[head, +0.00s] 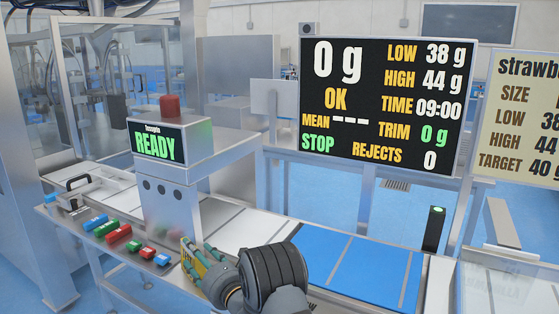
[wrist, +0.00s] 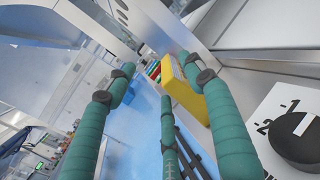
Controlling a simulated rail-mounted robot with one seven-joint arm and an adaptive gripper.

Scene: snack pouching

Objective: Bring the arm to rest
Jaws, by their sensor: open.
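My gripper (head: 202,262) is low in the middle of the head view, over the front edge of the counter by the machine's base. Its teal, wrapped fingers point to the left. In the wrist view my gripper (wrist: 155,78) has its fingers spread apart, with nothing gripped between them. A yellow block-like thing (head: 190,262) shows just behind the fingers in the head view. In the wrist view the yellow thing (wrist: 183,88) stands beyond and partly behind the right finger. I cannot tell whether a finger touches it.
A blue belt (head: 345,265) lies to the right. A black knob (wrist: 300,138) with numbers is near the fingers.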

